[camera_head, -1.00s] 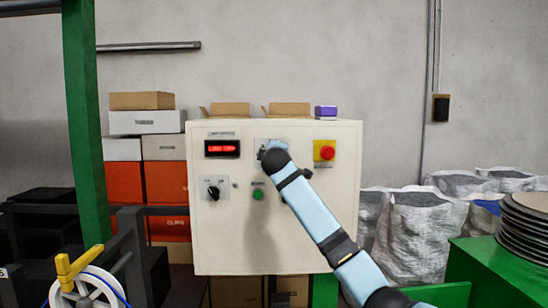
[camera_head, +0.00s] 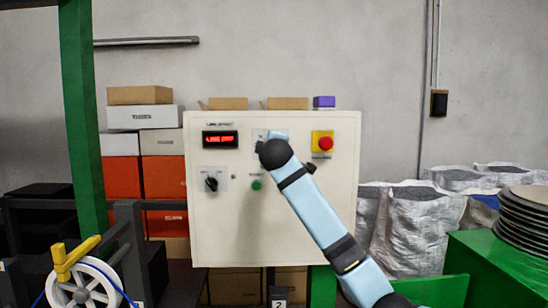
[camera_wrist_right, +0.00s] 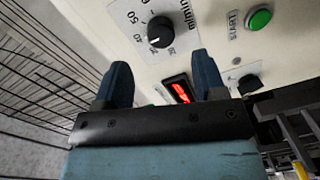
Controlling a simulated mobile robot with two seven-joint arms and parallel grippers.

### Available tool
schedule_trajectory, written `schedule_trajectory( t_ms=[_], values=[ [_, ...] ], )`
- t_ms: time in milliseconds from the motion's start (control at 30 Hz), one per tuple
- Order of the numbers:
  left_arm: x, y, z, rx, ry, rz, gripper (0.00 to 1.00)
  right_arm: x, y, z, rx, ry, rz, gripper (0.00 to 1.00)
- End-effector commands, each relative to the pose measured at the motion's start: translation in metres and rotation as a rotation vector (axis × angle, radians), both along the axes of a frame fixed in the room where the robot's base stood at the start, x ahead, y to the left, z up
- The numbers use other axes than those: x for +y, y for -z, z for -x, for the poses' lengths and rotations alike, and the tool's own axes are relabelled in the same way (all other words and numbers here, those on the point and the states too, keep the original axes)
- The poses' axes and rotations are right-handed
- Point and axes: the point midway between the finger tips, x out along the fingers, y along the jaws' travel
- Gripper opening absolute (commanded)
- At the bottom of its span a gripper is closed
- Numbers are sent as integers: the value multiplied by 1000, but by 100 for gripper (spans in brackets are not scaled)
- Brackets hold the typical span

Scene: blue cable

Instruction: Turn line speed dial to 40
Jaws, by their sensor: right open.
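The line speed dial (camera_wrist_right: 160,32) is a black knob on a white scale plate with printed numbers including 40 and 50, near the top of the right wrist view. I cannot tell surely which number it points to. My right gripper (camera_wrist_right: 163,78) is open and empty, its two dark blue fingertips apart and just short of the dial, roughly in line with it. In the head view my right arm covers the dial, and only part of its plate (camera_head: 259,134) shows. My left gripper is not in view.
The cream control box (camera_head: 222,240) also carries a red-lit display (camera_head: 220,140), a black selector knob (camera_head: 211,184), a green button (camera_head: 256,185) and a red emergency button (camera_head: 325,143). A green post (camera_head: 82,120) and a cable reel (camera_head: 83,288) stand at left.

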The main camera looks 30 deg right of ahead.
Motion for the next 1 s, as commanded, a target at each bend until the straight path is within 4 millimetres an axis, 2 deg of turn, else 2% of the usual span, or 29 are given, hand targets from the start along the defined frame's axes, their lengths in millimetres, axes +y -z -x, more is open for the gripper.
schedule_trajectory(
  t_ms=[100, 333, 500, 1000],
  values=[
    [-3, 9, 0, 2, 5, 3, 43, 14, 1, 23, -3, -2, 0, 64],
    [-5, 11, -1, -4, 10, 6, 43, 30, -2, 49, -1, -1, -1, 64],
    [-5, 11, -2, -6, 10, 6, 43, 33, -3, 55, 1, 0, -1, 64],
    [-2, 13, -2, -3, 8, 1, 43, 34, -1, 54, 2, -3, -1, 64]
  ],
)
